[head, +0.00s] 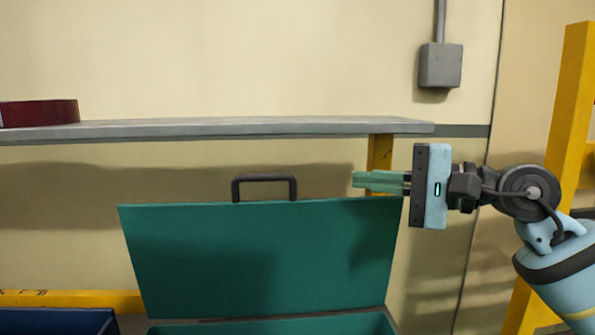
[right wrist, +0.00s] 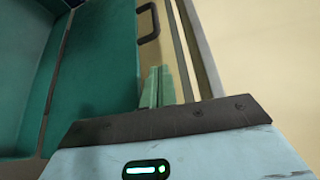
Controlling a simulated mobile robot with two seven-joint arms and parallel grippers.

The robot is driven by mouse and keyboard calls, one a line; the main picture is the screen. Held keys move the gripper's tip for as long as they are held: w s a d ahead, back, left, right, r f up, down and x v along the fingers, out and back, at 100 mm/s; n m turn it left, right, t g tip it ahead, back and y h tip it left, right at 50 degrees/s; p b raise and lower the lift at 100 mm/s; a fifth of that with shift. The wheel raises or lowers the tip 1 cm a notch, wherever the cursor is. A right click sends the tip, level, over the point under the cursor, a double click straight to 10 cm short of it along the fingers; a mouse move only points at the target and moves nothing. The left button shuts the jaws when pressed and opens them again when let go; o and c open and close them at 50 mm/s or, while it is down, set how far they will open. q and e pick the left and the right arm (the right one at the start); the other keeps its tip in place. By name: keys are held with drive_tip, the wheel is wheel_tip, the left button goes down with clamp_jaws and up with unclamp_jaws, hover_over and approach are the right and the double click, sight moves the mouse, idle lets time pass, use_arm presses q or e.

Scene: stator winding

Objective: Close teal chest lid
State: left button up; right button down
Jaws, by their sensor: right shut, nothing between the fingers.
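The teal chest lid (head: 262,258) stands open, raised nearly upright behind the chest opening. It has a dark handle (head: 264,179) on its top edge. The chest's teal inside (head: 290,327) shows at the bottom of the head view. My right gripper (head: 356,181) is shut and empty, at the lid's top right corner, to the right of the handle. Whether its fingers touch the lid I cannot tell. In the right wrist view the fingers (right wrist: 158,86) lie beside the lid (right wrist: 103,62), with the handle (right wrist: 149,22) beyond them. My left gripper is not in view.
A grey shelf (head: 220,128) runs behind the lid, with a dark red object (head: 40,113) at its left end. A yellow post (head: 566,130) stands at the right. A dark blue bin (head: 55,321) sits at the lower left. A grey box (head: 440,66) is on the wall.

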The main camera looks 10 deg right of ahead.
sight(316, 199)
drive_tip(key=p+x, duration=0.2)
drive_tip(key=x, duration=0.6)
drive_tip(key=shift+w+a+r, duration=0.1)
drive_tip(key=shift+a, duration=0.25)
drive_tip(key=shift+w+a, duration=0.25)
drive_tip(key=shift+a, duration=0.2)
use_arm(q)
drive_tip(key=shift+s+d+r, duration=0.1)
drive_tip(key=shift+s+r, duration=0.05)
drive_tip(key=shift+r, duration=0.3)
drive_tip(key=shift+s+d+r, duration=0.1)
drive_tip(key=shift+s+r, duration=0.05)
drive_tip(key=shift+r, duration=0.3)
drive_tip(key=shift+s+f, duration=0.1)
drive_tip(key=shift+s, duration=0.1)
